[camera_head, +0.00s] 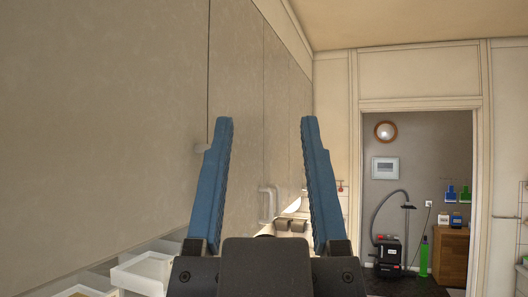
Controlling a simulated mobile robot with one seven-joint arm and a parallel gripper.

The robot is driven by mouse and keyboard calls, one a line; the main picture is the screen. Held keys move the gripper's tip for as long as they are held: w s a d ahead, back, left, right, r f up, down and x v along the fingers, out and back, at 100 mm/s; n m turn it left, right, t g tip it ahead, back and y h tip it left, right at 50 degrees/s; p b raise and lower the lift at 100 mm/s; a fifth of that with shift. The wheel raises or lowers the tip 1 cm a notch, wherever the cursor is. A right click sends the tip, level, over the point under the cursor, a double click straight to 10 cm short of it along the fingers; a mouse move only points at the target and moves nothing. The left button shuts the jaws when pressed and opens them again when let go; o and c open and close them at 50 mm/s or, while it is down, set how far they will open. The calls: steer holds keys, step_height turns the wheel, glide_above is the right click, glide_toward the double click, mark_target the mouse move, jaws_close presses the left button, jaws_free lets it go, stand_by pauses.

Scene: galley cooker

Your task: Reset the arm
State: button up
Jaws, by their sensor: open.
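My gripper (267,165) is in the middle of the view with its two blue fingers pointing up. The fingers are wide apart and nothing is between them. Its dark body fills the bottom centre and hides what lies behind it. No object is touching the fingers.
Tall beige panels (110,110) line the left side. A white open tray or drawer (143,272) is low at left. At right, a doorway (420,104) opens to a room with a vacuum cleaner (388,254), a green bottle (424,257) and a wooden cabinet (449,257).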

steer(key=shift+f, duration=0.1)
step_height(320, 180, down, 9)
steer(key=b, duration=0.8)
steer(key=shift+b, duration=0.35)
steer(key=shift+w+a, duration=0.1)
